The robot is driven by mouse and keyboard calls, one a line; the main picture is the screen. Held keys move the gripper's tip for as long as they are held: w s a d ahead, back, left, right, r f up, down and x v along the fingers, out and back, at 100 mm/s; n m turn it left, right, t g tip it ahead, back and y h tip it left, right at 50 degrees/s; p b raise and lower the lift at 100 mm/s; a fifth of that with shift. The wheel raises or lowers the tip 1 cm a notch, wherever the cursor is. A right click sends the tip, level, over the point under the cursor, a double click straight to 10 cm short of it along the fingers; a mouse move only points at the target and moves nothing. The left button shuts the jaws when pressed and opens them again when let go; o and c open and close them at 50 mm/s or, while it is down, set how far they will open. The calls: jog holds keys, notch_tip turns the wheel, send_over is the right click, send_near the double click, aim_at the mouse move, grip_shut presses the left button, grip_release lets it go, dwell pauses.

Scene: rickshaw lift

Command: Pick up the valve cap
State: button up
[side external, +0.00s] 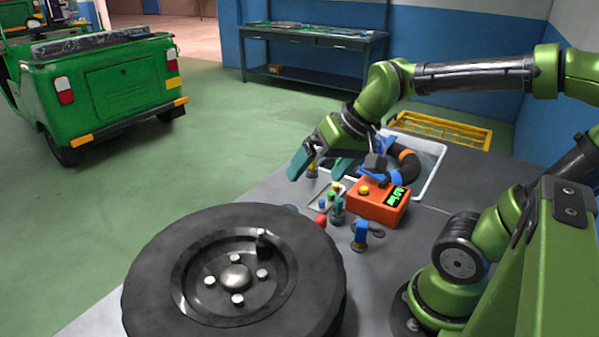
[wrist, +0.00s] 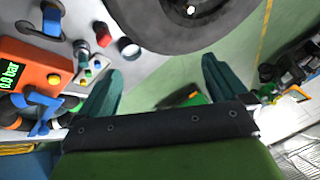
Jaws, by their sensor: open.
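My gripper (side external: 320,166) is open and empty, held above the bench. In the wrist view my gripper (wrist: 162,68) shows two teal fingers spread wide, with nothing between them. A small tray (side external: 314,194) with several little coloured pieces, green, yellow and blue, lies below it. The tray also shows left of the fingers in the wrist view (wrist: 94,63). I cannot tell which small piece is the valve cap. A dark valve stem (side external: 263,240) stands up from the wheel (side external: 155,262), which lies flat on the bench.
An orange gauge box (side external: 378,207) reading in bar stands right of the tray. A red-topped piece (side external: 321,220), a dark green bottle-like piece (side external: 338,211) and a blue-handled tool (side external: 361,233) are close by. A white bin (side external: 436,170) holds a hose behind.

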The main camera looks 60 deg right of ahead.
jog(key=shift+n+t+y, duration=0.4)
jog(key=shift+n+t, duration=0.2)
jog(key=shift+n, duration=0.2)
jog(key=s+a, duration=0.3)
jog(key=shift+s+a+r, duration=0.15)
jog(key=shift+a+r, duration=0.2)
jog(key=shift+a, duration=0.05)
jog(key=shift+c, duration=0.8)
jog(key=shift+a+r, duration=0.1)
jog(key=shift+r, duration=0.05)
jog(key=shift+c, duration=1.2)
jog(key=c, duration=1)
jog(key=shift+o, duration=0.2)
